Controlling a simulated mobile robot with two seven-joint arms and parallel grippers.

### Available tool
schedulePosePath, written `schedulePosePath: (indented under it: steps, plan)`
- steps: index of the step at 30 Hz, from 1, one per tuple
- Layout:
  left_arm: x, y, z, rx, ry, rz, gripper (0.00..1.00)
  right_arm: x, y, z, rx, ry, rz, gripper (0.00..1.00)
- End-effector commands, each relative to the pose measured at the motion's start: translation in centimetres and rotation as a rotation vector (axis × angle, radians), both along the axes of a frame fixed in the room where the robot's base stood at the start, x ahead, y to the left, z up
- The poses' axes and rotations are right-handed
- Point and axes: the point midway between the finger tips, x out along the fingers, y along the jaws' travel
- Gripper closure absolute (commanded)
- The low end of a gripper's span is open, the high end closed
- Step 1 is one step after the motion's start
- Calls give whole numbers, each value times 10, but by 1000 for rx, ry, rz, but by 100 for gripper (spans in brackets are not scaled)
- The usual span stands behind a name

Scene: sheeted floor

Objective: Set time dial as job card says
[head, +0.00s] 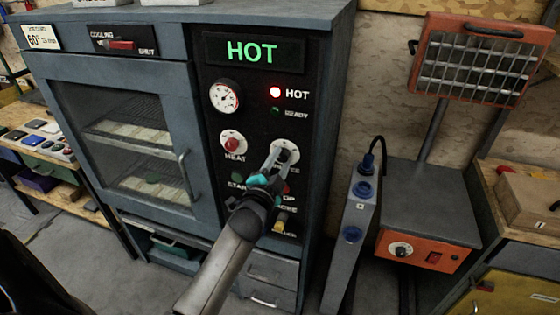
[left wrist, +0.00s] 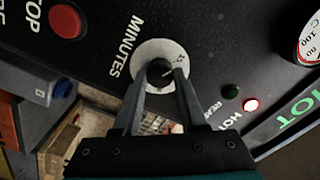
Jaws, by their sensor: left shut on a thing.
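The time dial (head: 292,147), a dark knob on a round white plate above the word MINUTES, is on the black panel of the grey oven. It also shows in the left wrist view (left wrist: 152,49). My left gripper (head: 279,157) is shut on the knob, one finger on each side; the fingers hide part of it, and I cannot read its setting. The job card (head: 40,37) is at the oven's top left; it reads 60° and a smaller time that I cannot read. My right gripper is not in view.
The display (head: 252,51) reads HOT, and the red HOT lamp (head: 275,92) is lit; the green READY lamp (head: 275,112) looks dark. The HEAT knob (head: 233,143) is left of the dial, with START and STOP buttons below. A grey post with blue buttons (head: 352,234) stands right of the oven.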

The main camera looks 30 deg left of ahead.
Motion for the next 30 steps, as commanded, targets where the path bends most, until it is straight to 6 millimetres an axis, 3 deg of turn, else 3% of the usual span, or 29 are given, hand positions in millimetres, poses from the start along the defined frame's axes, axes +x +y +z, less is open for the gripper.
schedulePosePath:
  steps: [3, 4, 12, 23, 30]
  plan:
    - [0, 0, 0, -4, -1, 0, 100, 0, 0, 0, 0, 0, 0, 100]
    - [0, 0, 0, -4, -1, 0, 58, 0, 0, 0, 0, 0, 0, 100]
    - [0, 0, 0, -2, 0, 0, 29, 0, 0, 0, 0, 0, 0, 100]
    - [-5, -2, -1, -1, 1, -1, 29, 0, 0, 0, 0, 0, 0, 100]
    - [-37, -9, -1, -2, 3, 0, 29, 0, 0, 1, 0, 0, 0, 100]
